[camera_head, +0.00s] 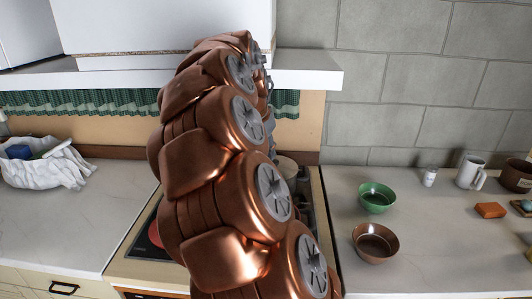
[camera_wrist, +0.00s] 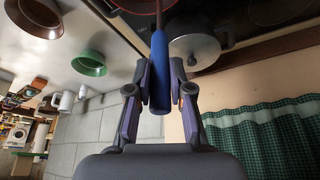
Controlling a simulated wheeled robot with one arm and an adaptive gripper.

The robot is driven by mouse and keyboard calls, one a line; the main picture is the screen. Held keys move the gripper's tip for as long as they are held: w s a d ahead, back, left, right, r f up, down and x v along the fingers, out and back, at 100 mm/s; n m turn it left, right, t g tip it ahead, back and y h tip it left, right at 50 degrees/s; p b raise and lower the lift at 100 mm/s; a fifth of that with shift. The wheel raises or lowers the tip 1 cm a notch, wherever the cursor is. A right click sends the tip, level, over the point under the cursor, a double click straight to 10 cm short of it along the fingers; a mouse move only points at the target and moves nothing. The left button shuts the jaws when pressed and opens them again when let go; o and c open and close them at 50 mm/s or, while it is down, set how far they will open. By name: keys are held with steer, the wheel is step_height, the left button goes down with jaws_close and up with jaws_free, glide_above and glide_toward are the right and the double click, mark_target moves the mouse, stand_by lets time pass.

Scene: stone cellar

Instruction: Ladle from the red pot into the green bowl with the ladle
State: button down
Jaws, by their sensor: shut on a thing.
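My gripper (camera_wrist: 160,90) is shut on the blue handle of the ladle (camera_wrist: 160,65) in the wrist view. The handle runs to the top of that view; the ladle's bowl is not clearly visible. A reddish curved rim (camera_wrist: 138,9) shows at the top edge there, perhaps the red pot, but too little shows to be sure. The green bowl (camera_head: 377,197) stands upright on the right counter in the head view, and it also shows in the wrist view (camera_wrist: 90,63), apart from my gripper. In the head view my arm hides the gripper, the ladle and most of the stove.
A lidded metal pot (camera_wrist: 194,47) stands close beside the handle. A brown bowl (camera_head: 375,243) sits in front of the green bowl. A white jar (camera_head: 429,177), mug (camera_head: 470,172) and orange block (camera_head: 490,210) are farther right. A white bag (camera_head: 45,165) lies on the left counter.

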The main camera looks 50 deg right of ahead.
steer(key=shift+r+p, duration=1.05)
steer(key=shift+r, duration=1)
